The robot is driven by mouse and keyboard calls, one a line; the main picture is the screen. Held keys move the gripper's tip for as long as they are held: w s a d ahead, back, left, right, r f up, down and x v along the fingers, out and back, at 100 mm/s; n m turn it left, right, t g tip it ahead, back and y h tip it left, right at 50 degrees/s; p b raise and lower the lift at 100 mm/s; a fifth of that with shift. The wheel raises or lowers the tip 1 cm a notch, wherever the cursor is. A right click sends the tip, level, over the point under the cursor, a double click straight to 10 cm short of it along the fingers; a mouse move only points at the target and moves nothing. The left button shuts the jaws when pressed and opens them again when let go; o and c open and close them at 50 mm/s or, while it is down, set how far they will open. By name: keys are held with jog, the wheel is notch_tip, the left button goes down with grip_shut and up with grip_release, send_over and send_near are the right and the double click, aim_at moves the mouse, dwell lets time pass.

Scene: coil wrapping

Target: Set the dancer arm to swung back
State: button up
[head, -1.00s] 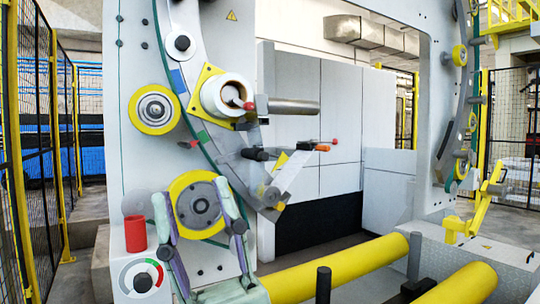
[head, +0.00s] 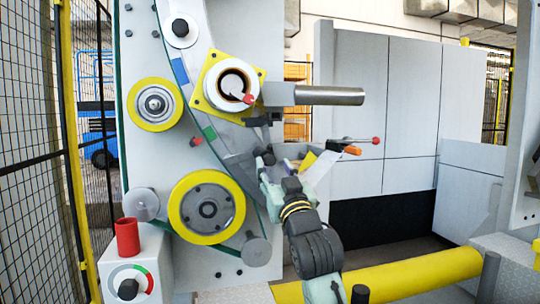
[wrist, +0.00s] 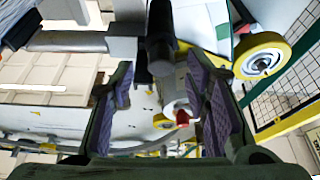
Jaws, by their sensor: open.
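My gripper (head: 266,170) is at the lower end of the grey curved track on the white machine frame, seen side-on in the head view. In the wrist view my gripper (wrist: 160,82) has its two purple-padded fingers apart. A black cylindrical handle (wrist: 161,38) reaches down into the gap between them; I cannot tell whether either pad touches it. In the head view a dark knob (head: 268,155) shows at the fingertips. The dancer arm cannot be told apart clearly here; my gripper and forearm cover part of this area.
Above is a white roll (head: 231,84) on a yellow plate, with a grey mandrel (head: 330,95) pointing right. A yellow-rimmed roller (head: 207,207) is to the left. A red-balled lever (head: 376,140) is to the right. A yellow rail (head: 430,268) crosses below.

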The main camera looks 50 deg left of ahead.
aim_at(271, 162)
jog(key=shift+p+x, duration=0.45)
jog(key=shift+x, duration=1.75)
jog(key=shift+c, duration=0.2)
grip_shut()
